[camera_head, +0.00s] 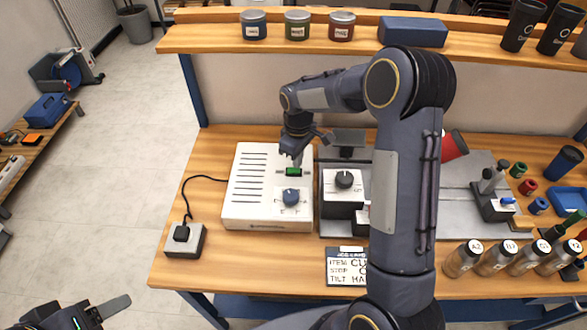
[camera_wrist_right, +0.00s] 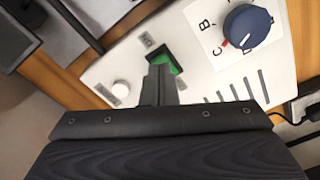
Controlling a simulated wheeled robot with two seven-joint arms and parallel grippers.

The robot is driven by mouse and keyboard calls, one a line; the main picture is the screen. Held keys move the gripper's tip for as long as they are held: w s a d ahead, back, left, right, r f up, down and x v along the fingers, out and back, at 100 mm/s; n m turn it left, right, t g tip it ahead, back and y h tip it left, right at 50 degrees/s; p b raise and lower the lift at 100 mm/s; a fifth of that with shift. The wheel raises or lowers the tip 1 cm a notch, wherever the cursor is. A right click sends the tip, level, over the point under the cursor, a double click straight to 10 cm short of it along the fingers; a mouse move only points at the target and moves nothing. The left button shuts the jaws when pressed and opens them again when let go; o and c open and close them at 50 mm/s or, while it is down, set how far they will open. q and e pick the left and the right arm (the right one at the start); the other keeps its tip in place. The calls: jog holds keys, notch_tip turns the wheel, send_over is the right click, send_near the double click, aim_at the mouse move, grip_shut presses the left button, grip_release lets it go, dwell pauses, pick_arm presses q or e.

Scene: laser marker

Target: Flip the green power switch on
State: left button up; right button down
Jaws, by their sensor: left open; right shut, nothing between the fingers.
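The green power switch (camera_head: 293,171) sits on the top of a white control box (camera_head: 250,211), above a blue knob (camera_head: 291,197). My right gripper (camera_head: 297,160) is shut and empty, reaching down with its fingertips right at the switch's upper edge. In the right wrist view the shut fingers (camera_wrist_right: 162,75) cover part of the green switch (camera_wrist_right: 172,60); whether they touch it I cannot tell. The blue knob (camera_wrist_right: 248,28) shows beside it, with its red mark near the letter C. My left gripper (camera_head: 100,312) is open and empty at the bottom left, away from the table.
A black-knobbed unit (camera_head: 343,192) stands right of the box. A power socket block (camera_head: 185,240) with a cable is to its left. A card (camera_head: 346,267) lies at the front. Bottles (camera_head: 463,258) stand at the right. A shelf (camera_head: 220,40) runs behind.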

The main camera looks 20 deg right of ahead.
jog(key=shift+f+b, duration=1.35)
jog(key=shift+f, duration=0.45)
jog(key=shift+r, duration=0.2)
jog(key=shift+r+p, duration=0.85)
jog(key=shift+s+a+r+p, duration=0.15)
jog(key=shift+r+p, duration=0.45)
jog(key=shift+r, duration=0.3)
jog(key=shift+r+p, duration=1.35)
jog(key=shift+r, duration=0.55)
jog(key=shift+d, duration=0.2)
